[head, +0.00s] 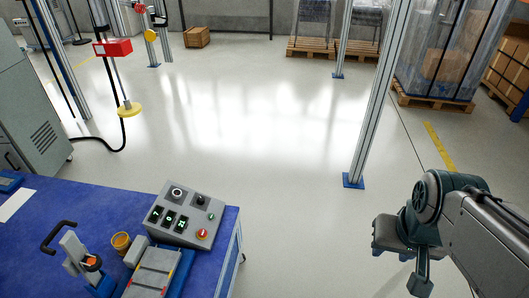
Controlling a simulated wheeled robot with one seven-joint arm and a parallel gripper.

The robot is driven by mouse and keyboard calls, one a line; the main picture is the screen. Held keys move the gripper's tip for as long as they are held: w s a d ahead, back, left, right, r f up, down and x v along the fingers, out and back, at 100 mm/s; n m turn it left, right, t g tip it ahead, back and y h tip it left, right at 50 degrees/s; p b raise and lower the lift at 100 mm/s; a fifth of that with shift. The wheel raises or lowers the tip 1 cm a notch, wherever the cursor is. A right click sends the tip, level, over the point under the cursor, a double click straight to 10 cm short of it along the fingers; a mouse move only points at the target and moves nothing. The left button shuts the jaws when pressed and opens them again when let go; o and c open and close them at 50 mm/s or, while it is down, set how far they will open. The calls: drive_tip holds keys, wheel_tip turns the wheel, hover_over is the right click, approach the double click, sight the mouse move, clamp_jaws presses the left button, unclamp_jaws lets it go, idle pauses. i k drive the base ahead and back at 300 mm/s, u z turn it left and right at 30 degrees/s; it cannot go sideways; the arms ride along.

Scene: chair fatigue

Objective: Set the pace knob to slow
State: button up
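A grey control box (165,236) sits on the right end of the blue bench at lower left. Its sloped face carries a black knob with a pale ring (177,193) and a smaller dark knob (200,200). I cannot read labels, so which one is the pace knob and where it points are unclear. Below them are several green-lit displays (169,219), a green button (211,216) and a red-orange button (202,234). My gripper (420,284) is at lower right, over the floor, well apart from the box. Its fingers are not clear enough to tell their opening.
The blue bench (225,225) also holds a clamp with a black handle (72,250), an orange cup (121,242) and a grey fixture (152,272). A metal post (377,100) stands right of centre. The floor between bench and post is clear.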

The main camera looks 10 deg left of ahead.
sight(201, 200)
drive_tip(key=z, duration=0.1)
drive_tip(key=i, duration=1.2)
drive_tip(key=u, duration=1)
drive_tip(key=i, duration=0.7)
drive_tip(key=u, duration=0.6)
